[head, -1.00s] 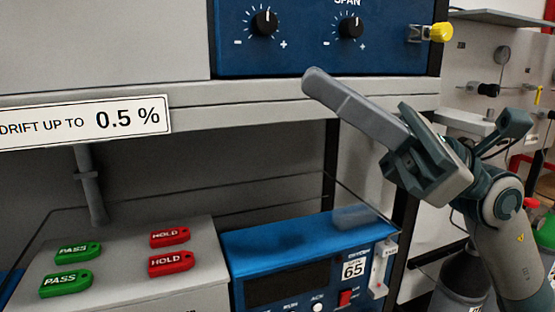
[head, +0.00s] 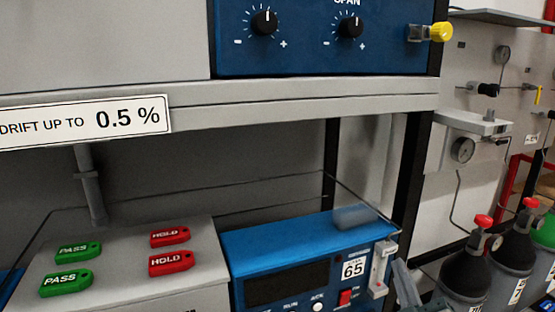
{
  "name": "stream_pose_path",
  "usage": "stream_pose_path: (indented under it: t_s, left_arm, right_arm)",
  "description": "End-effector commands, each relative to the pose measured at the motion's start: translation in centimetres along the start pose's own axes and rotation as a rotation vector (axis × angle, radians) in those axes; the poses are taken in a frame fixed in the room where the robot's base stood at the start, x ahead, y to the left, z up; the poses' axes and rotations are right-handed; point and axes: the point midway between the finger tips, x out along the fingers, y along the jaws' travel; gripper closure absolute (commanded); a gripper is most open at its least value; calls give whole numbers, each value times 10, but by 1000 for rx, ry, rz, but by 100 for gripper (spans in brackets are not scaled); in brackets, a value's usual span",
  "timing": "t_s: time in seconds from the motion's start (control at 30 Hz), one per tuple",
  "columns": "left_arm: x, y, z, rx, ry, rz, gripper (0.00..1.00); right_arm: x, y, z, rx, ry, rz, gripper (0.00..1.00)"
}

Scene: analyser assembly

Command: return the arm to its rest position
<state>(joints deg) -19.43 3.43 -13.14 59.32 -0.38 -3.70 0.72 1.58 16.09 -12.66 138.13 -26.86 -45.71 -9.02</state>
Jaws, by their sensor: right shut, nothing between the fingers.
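My right gripper (head: 404,284) shows only in part at the bottom edge of the head view. Its grey fingers are together and empty, in front of the lower right corner of the blue instrument (head: 300,240). The rest of the right arm is mostly below the picture. My left gripper is not in view.
A blue panel with knobs (head: 330,38) sits on the upper shelf (head: 300,105). Green PASS tags (head: 66,283) and red HOLD tags (head: 170,263) lie on a grey box at lower left. Gas cylinders (head: 468,265) stand at right. Space before the shelf is clear.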

Motion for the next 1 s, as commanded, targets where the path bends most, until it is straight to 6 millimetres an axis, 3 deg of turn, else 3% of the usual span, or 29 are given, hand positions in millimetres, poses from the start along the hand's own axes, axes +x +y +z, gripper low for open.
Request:
stream_pose_path:
  t_s: [0.03,0.2,0.37,0.5,0.7,1.0]
  left_arm:
    - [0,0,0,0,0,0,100]
    - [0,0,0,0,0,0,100]
    - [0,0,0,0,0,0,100]
    - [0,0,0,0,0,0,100]
    - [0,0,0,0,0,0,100]
    - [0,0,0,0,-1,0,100]
  right_arm:
    - [-13,-19,25,39,-79,-51,100]
    - [-66,-76,99,160,-343,-210,100]
    - [-135,-125,154,257,-589,-353,100]
    - [-204,-160,189,326,-795,-468,100]
    - [-278,-187,212,384,-995,-577,100]
    - [-359,-207,222,435,-1201,-689,100]
